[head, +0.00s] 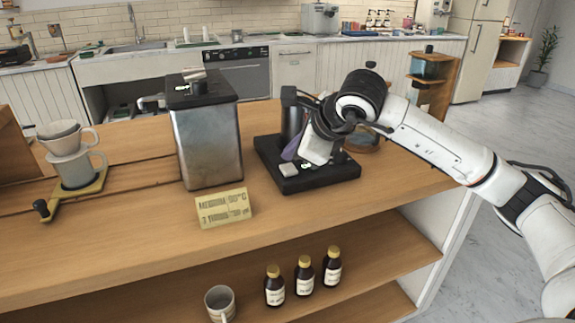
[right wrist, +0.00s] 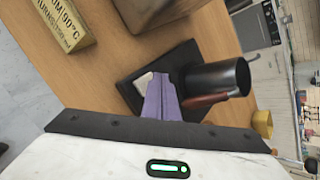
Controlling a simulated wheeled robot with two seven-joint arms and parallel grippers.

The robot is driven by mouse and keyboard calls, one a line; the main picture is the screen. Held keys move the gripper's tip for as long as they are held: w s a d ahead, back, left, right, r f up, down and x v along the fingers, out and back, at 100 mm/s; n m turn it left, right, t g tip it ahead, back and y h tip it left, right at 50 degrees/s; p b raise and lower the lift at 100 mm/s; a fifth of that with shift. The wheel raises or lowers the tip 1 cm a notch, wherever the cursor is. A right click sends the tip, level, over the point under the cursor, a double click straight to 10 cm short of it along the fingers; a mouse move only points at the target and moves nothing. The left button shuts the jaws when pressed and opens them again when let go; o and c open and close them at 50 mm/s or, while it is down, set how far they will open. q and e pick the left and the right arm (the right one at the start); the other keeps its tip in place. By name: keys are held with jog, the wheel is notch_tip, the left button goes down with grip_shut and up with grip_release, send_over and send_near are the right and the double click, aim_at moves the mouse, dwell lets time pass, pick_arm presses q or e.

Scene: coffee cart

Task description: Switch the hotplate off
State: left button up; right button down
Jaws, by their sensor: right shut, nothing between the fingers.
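The hotplate (head: 330,179) is a low black slab with a black upright cylinder (head: 293,118) at its back left. A small pale switch (head: 289,170) sits on its front left part. In the right wrist view the hotplate (right wrist: 182,56) lies beyond my fingers, with the pale switch (right wrist: 143,80) beside the fingertips and the black cylinder (right wrist: 215,80) to the right. My right gripper (head: 289,153) is shut and empty, its purple fingers (right wrist: 160,82) low over the slab near the switch. I cannot tell whether they touch it. My left gripper is out of view.
A steel canister (head: 208,135) with a black top stands left of the hotplate. A yellow sign (head: 223,208) stands in front of it. A dripper stand with cups (head: 75,170) is at far left. Bottles (head: 304,275) and a mug (head: 220,302) are on the lower shelf.

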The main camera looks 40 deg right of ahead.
aim_at(292, 170)
jog(key=shift+r, duration=0.1)
notch_tip(292, 170, up, 6)
jog(key=p, duration=0.4)
dwell(0.4)
